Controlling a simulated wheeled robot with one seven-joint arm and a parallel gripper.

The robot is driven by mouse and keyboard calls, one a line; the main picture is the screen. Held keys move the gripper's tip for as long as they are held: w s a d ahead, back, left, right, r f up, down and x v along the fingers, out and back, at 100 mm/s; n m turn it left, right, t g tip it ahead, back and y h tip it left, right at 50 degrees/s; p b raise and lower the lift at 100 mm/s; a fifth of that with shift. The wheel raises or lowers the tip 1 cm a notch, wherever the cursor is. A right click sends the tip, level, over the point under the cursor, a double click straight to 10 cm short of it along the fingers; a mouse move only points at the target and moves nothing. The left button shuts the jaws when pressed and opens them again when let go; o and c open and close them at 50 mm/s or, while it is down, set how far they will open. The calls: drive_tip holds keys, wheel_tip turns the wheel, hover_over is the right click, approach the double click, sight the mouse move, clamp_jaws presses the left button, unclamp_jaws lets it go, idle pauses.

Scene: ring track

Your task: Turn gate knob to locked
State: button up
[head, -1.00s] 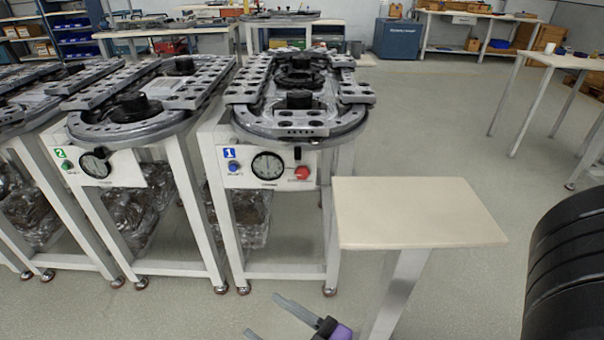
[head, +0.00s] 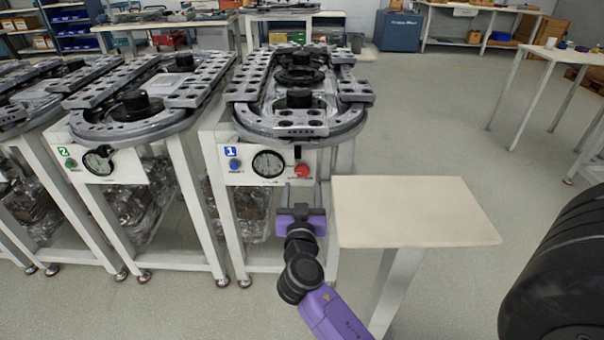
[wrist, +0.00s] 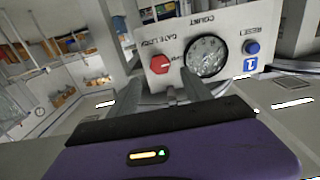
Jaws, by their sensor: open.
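The red gate knob (head: 302,170) is on the right of the white front panel (head: 245,178) of track station 1. It also shows in the wrist view (wrist: 160,64), upside down, beside lettering that seems to read "GATE LOCK". Its turn position is too small to tell. My gripper (head: 302,190) is open and empty, in front of and just below the knob in the head view.
A round dial (head: 268,164) and a blue reset button (head: 234,164) sit left of the knob. A beige side table (head: 415,210) stands close on the right of my gripper. Station 2 (head: 98,160) is to the left. Open floor lies behind the side table.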

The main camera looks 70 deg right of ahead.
sight(302, 172)
drive_tip(key=p+x, duration=0.1)
drive_tip(key=x, duration=0.6)
drive_tip(key=shift+w+d, duration=0.1)
drive_tip(key=shift+d, duration=0.1)
drive_tip(key=shift+c, duration=0.3)
clamp_jaws()
